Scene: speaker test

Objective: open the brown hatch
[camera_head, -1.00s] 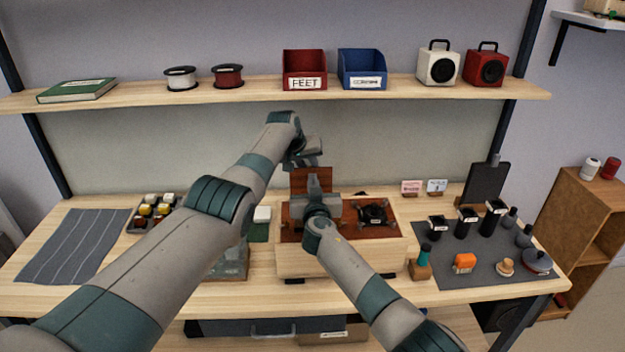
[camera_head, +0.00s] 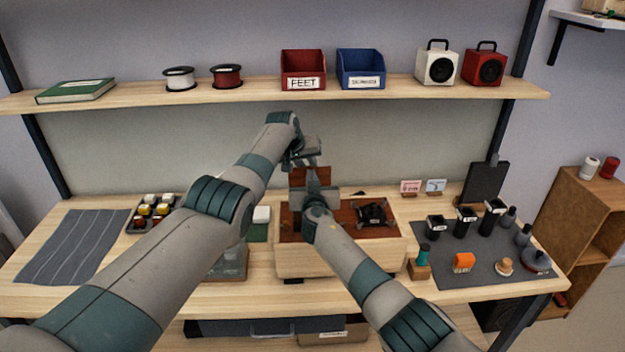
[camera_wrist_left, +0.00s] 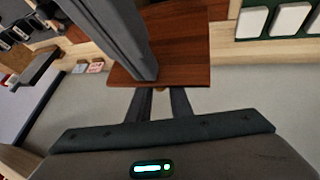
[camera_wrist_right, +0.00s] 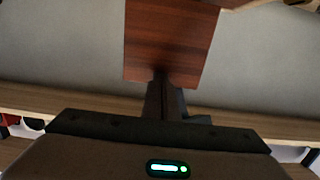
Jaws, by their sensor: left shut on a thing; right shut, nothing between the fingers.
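The brown hatch (camera_head: 297,176) stands raised above the top of the pale wooden box, partly hidden by my grippers. It also shows as a reddish-brown panel in the left wrist view (camera_wrist_left: 185,50) and the right wrist view (camera_wrist_right: 168,45). My left gripper (camera_head: 303,160) is at its upper edge, with fingers (camera_wrist_left: 160,90) shut at that edge. My right gripper (camera_head: 312,177) is in front of the panel. Its fingers (camera_wrist_right: 161,80) are shut and empty, overlapping the panel's edge in the right wrist view; contact is unclear.
The pale box (camera_head: 345,258) has a brown top with a black part (camera_head: 372,213) on its right. A grey mat (camera_head: 490,255) with several tools lies to the right. A striped cloth (camera_head: 70,245) and a tray of small blocks (camera_head: 150,212) are left. A shelf (camera_head: 260,100) hangs above.

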